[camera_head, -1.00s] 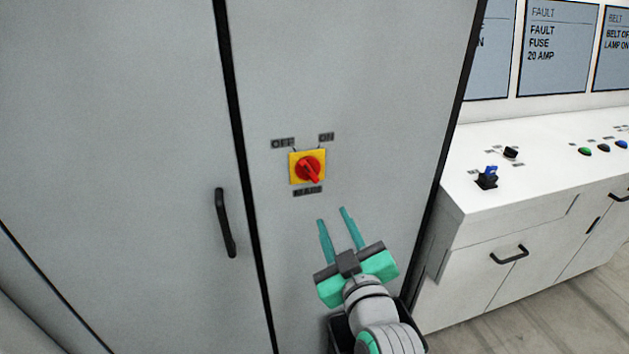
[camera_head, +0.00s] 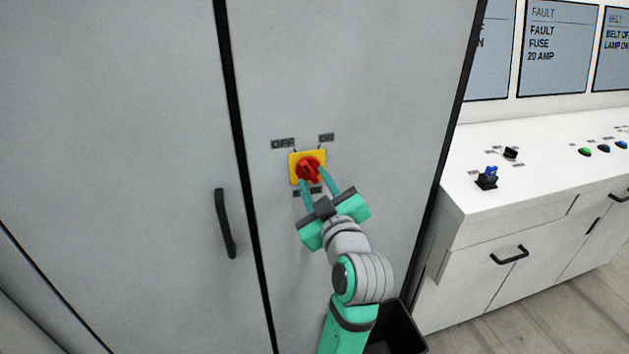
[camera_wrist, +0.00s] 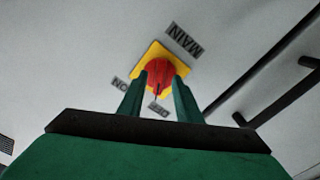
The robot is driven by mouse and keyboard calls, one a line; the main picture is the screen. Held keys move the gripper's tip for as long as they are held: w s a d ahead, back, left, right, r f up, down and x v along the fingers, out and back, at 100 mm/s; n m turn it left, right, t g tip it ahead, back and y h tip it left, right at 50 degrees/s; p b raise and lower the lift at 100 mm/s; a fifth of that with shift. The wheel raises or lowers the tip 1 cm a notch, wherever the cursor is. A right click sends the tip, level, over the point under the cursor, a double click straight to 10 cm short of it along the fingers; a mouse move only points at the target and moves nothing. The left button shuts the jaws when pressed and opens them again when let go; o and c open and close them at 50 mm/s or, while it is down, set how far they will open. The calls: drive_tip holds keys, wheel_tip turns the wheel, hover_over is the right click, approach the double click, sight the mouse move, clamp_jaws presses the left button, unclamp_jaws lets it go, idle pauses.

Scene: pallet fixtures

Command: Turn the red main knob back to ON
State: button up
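The red main knob (camera_head: 307,168) sits on a yellow square plate (camera_head: 294,157) on the grey cabinet door. OFF is labelled at its upper left and ON at its upper right. The knob also shows in the wrist view (camera_wrist: 160,75), with its handle between my finger tips. My gripper (camera_head: 312,175) has its two teal fingers apart, one at each side of the knob's lower part. In the wrist view my gripper (camera_wrist: 160,85) has a gap around the handle; I cannot tell whether either finger touches it. The MAIN label is partly covered by my fingers in the head view.
A black door handle (camera_head: 225,222) stands out to the left of the knob. A white console (camera_head: 540,185) with a blue key switch (camera_head: 488,178) and several buttons is at the right. A dark bin (camera_head: 400,330) stands below my arm.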

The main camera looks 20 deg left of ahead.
drive_tip(key=shift+w+a, duration=0.25)
drive_tip(key=shift+w, duration=0.15)
clamp_jaws()
drive_tip(key=shift+m, duration=0.3)
drive_tip(key=m, duration=0.5)
drive_tip(key=shift+m, duration=0.3)
drive_tip(key=m, duration=0.5)
drive_tip(key=shift+a+f+m, duration=0.1)
drive_tip(key=shift+m, duration=0.2)
unclamp_jaws()
